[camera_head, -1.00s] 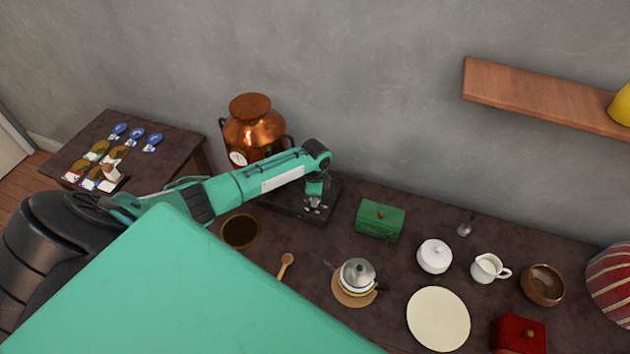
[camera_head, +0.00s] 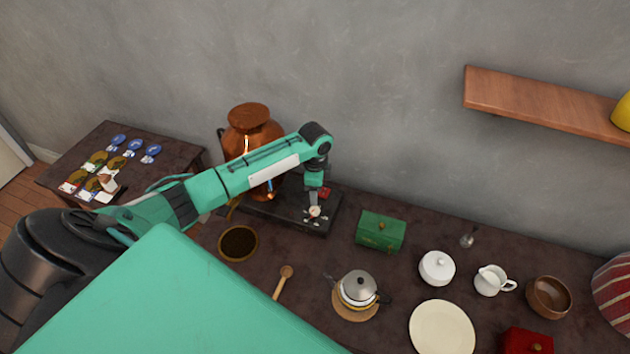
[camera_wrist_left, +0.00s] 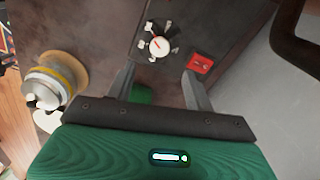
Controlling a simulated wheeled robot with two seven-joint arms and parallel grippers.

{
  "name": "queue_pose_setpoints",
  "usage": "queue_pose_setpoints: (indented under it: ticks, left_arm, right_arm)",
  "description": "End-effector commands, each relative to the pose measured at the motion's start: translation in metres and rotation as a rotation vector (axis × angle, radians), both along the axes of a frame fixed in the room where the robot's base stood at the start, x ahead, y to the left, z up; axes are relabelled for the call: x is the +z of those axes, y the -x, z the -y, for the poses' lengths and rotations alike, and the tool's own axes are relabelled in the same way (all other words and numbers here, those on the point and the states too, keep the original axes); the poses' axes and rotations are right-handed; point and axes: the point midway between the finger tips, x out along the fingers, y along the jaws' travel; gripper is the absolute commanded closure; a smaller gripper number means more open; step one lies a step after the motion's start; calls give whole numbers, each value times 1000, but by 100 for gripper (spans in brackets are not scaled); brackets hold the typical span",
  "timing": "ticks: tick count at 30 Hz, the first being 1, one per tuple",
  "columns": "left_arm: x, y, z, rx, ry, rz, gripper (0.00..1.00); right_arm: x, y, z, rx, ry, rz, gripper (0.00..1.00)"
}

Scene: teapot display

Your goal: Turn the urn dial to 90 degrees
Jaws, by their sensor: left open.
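The copper urn (camera_head: 252,122) stands on a dark base (camera_head: 275,211) against the wall, partly hidden behind my left arm. The urn dial (camera_wrist_left: 159,46) is a white round knob with a red mark, with several small icons around it, on the dark base in the left wrist view. It also shows in the head view (camera_head: 315,211). My left gripper (camera_wrist_left: 158,78) is open and empty. Its fingertips lie either side of the dial in the picture, apart from it. A red switch (camera_wrist_left: 200,64) sits beside the dial, near one fingertip. My right gripper is not in view.
A green box (camera_head: 381,231) stands right of the base. A teapot (camera_head: 358,287), a wooden spoon (camera_head: 284,280), a brown bowl (camera_head: 238,243) and a white plate (camera_head: 441,329) stand nearer. A wooden shelf (camera_head: 545,105) juts from the wall.

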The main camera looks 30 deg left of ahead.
Motion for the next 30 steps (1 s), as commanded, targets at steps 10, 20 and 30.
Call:
queue_pose_setpoints:
  ticks: [10,20,30]
  left_arm:
    - [45,0,0,-1,0,1,47]
    - [48,0,0,0,0,0,47]
    - [48,0,0,0,0,-1,47]
  right_arm:
    - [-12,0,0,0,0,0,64]
    - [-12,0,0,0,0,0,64]
    - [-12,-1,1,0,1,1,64]
